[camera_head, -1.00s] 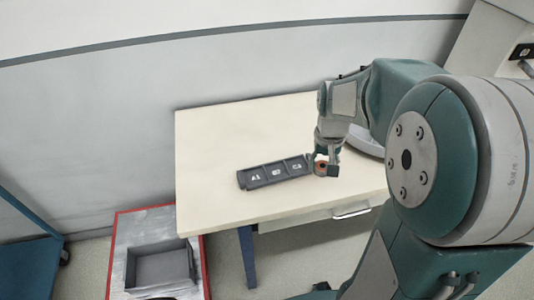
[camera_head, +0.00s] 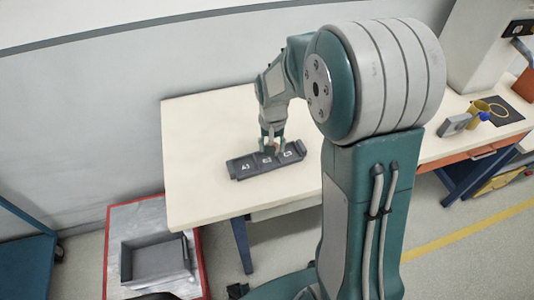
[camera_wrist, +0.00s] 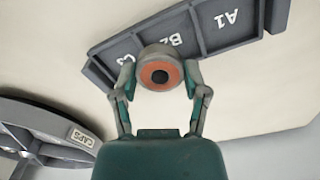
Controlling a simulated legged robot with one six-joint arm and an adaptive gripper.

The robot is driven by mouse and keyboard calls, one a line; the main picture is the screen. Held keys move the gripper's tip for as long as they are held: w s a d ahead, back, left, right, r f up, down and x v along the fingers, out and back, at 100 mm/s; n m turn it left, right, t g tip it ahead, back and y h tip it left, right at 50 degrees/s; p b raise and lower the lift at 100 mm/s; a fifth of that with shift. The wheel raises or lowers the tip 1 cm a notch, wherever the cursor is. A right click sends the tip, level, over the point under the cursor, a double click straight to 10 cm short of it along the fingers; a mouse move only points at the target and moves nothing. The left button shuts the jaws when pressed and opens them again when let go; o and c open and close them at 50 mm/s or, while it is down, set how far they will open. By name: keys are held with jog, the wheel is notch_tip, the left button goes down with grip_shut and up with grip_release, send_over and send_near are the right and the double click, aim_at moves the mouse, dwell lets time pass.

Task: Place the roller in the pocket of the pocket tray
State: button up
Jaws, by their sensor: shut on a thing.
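In the head view my gripper (camera_head: 272,145) is over the middle of the pocket tray. The pocket tray (camera_head: 240,169) is dark grey, with pockets marked A1, B2 and C3, and lies on the cream table. In the wrist view the tray (camera_wrist: 262,37) is behind the roller, which partly covers the B2 and C3 side. I cannot tell whether the roller touches the tray.
A round divided grey tray (camera_wrist: 40,130) with a CAPS label is at the left of the wrist view. A grey bin (camera_head: 155,262) stands on a red-edged platform at lower left. A yellow cup (camera_head: 480,108) is on the right. The table (camera_head: 210,125) is clear left of the tray.

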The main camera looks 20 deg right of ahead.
aim_at(268, 161)
jog(key=shift+w+a+f, duration=0.25)
jog(key=shift+w+f, duration=0.05)
jog(key=shift+f, duration=0.2)
jog(key=f, duration=0.3)
jog(key=shift+w+a+f, duration=0.2)
jog(key=shift+a, duration=0.2)
jog(key=shift+s+f, duration=0.1)
jog(key=shift+f, duration=0.05)
jog(key=shift+f, duration=0.2)
jog(key=shift+s+f, duration=0.2)
jog(key=shift+f, duration=0.05)
jog(key=shift+o, duration=0.6)
jog(key=shift+f, duration=0.2)
jog(key=o, duration=1.1)
jog(key=shift+w+d+f, duration=0.1)
jog(key=shift+d, duration=0.1)
